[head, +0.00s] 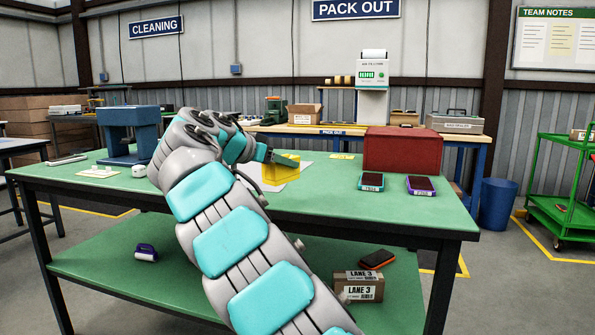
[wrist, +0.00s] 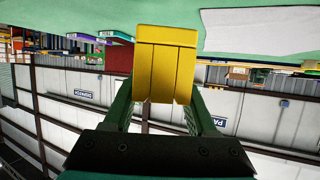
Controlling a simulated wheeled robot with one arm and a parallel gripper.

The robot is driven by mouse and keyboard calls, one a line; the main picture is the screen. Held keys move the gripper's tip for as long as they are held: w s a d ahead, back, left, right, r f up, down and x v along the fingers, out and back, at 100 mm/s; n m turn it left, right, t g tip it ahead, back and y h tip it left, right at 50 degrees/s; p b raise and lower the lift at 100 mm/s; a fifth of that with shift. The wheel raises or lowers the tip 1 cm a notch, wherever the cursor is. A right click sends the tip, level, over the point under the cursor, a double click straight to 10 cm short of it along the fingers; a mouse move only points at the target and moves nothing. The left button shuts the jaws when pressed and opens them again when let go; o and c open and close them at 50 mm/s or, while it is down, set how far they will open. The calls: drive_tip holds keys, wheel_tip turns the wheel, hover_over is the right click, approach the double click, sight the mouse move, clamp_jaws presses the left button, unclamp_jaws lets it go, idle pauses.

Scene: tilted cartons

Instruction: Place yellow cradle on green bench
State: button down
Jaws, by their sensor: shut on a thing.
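The yellow cradle (head: 283,171) is in my gripper (head: 268,157), over the middle of the green bench (head: 320,197). In the wrist view the cradle (wrist: 167,62) sits between the two dark green fingers of my gripper (wrist: 163,95), which is shut on it. The green bench top (wrist: 50,35) shows along the upper edge of the wrist view. A white sheet (head: 262,180) lies on the bench beneath or just behind the cradle. I cannot tell whether the cradle touches the bench. My arm hides part of the bench top.
A dark red box (head: 403,150) and two handheld devices, one teal (head: 371,182) and one purple (head: 421,186), stand at the bench's right. A blue stand (head: 128,133) and a white mouse-like item (head: 139,171) are at the left. The front right top is clear.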

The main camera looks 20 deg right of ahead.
drive_tip(key=d, duration=0.5)
drive_tip(key=d+f+p, duration=0.1)
drive_tip(key=d, duration=0.9)
drive_tip(key=shift+s+d+f+p, duration=0.2)
drive_tip(key=shift+d+p, duration=0.1)
drive_tip(key=shift+d, duration=0.1)
drive_tip(key=shift+f, duration=1.75)
drive_tip(key=shift+f, duration=0.25)
drive_tip(key=shift+c, duration=1)
unclamp_jaws()
drive_tip(key=shift+r, duration=0.1)
drive_tip(key=shift+r, duration=0.15)
drive_tip(key=b+v, duration=0.1)
drive_tip(key=v, duration=1.1)
drive_tip(key=shift+a, duration=0.1)
